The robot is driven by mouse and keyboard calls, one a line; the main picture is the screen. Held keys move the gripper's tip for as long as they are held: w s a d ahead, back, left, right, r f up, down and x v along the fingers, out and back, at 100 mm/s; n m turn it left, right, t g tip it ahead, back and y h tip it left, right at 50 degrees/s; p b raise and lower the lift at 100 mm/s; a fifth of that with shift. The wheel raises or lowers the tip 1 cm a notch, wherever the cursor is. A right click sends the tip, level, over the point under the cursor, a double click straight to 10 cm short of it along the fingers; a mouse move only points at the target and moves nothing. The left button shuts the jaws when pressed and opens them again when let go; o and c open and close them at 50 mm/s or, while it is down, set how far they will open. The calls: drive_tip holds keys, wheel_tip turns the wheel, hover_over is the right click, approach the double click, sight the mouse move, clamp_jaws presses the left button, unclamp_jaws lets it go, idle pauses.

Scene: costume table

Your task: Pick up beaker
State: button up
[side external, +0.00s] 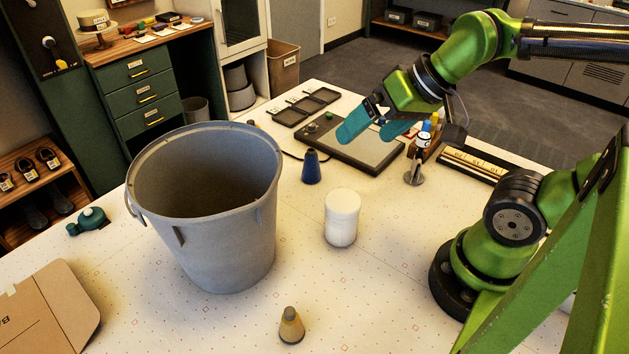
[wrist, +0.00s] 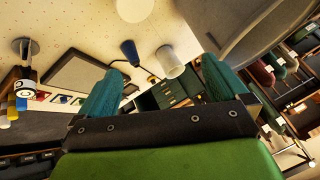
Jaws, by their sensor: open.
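No object is clearly labelled as the beaker. A white, round jar-like vessel (side external: 342,217) stands upright on the table, right of the grey bucket; it is probably the pale round shape at the top of the wrist view (wrist: 135,10). A pale grey-white cylinder (wrist: 170,62) shows between the fingers in the wrist view, beside the blue cone; I cannot tell whether it stands on the table. My gripper (side external: 370,132), with teal fingers, is open and empty, raised above the flat device at the back, behind and above the white vessel. Nothing touches its fingers.
The large grey bucket (side external: 207,220) dominates the left and hides table behind it. A cardboard piece (side external: 45,315) lies front left. The table's front right-middle is clear.

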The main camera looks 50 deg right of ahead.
drive_tip(key=shift+s+r, duration=0.1)
drive_tip(key=shift+r, duration=0.3)
drive_tip(key=shift+d, duration=0.1)
